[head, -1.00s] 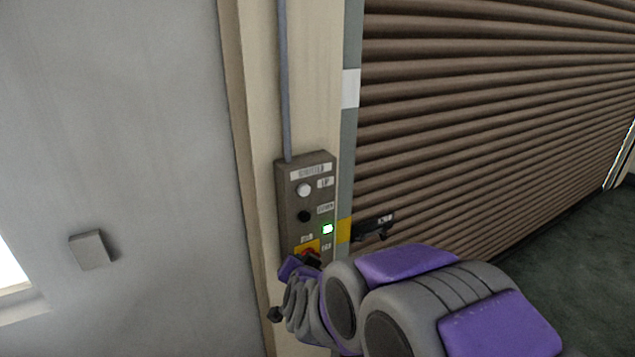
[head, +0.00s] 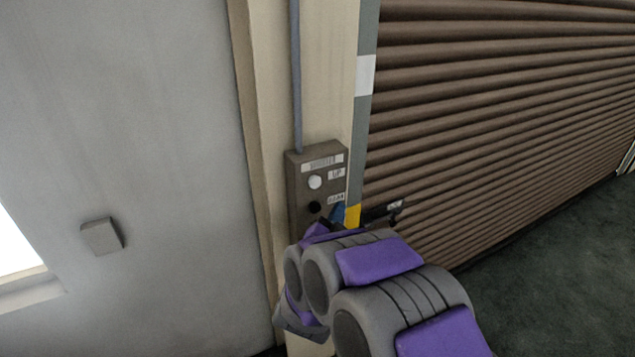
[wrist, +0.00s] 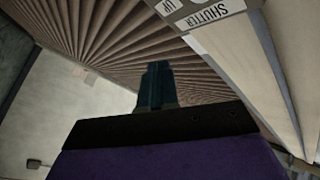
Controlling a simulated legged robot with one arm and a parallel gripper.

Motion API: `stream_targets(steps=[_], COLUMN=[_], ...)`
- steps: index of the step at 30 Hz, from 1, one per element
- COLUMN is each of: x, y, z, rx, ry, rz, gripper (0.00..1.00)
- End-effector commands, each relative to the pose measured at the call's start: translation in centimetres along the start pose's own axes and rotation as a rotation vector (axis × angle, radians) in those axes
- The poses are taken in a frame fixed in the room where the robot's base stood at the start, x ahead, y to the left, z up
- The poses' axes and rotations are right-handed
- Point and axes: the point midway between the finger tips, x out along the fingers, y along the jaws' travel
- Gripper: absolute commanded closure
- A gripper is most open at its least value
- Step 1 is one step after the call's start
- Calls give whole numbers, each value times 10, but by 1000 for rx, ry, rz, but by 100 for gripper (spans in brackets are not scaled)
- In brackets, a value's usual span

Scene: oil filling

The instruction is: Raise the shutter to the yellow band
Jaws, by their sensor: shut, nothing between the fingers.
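The brown slatted shutter (head: 500,110) fills the right of the head view and reaches down to the floor. It also shows in the wrist view (wrist: 105,45). The yellow band (head: 353,215) is low on the grey guide rail at its left edge. The grey control box (head: 298,190) carries a white UP button (head: 315,182) and a black button (head: 314,207) below it. My gripper (head: 338,212) is beside the lower part of the box; my arm hides the box's bottom. In the wrist view, my gripper (wrist: 157,85) is shut and empty, below the box's label (wrist: 212,12).
A white band (head: 365,75) marks the rail higher up. A dark latch-like part (head: 385,211) sticks out by the yellow band. A conduit (head: 297,70) runs up from the box. A small grey wall box (head: 101,237) is at left. The floor (head: 540,260) at right is clear.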

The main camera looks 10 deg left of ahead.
Motion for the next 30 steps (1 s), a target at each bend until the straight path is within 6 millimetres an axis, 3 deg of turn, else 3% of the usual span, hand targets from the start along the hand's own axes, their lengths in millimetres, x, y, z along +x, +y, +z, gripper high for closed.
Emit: stream_targets(steps=[10, 30], x=[6, 57], y=[-5, -41], z=[5, 44], rx=[-3, 0], ry=[-2, -4], rz=[0, 2], gripper=[100, 100])
